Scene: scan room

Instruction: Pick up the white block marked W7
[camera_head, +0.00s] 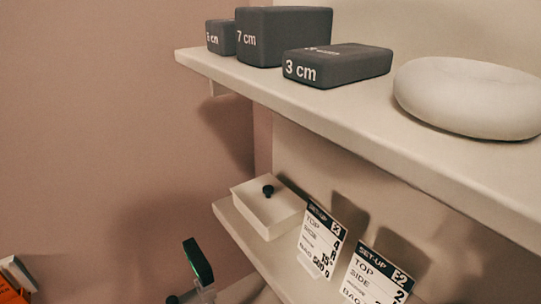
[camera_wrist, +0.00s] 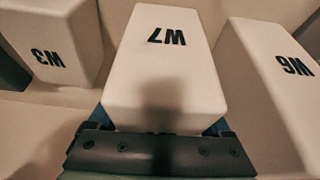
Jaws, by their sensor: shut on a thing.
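The white block marked W7 (camera_wrist: 166,62) is in the middle of the wrist view, its lettering upside down. My gripper (camera_wrist: 158,125) is at the block's near end, with a blue finger low on each side of it. It is shut on the W7 block. A dark shadow falls across the near half of the block's top. Whether the block rests on something or is lifted cannot be told. The head view does not show the block or the fingers.
White blocks W3 (camera_wrist: 45,45) and W6 (camera_wrist: 275,85) stand close on either side. In the head view, an upper shelf (camera_head: 340,118) holds dark blocks (camera_head: 285,38) and a white ring (camera_head: 470,97). A lower shelf holds a white box (camera_head: 266,208) and set-up cards (camera_head: 322,240).

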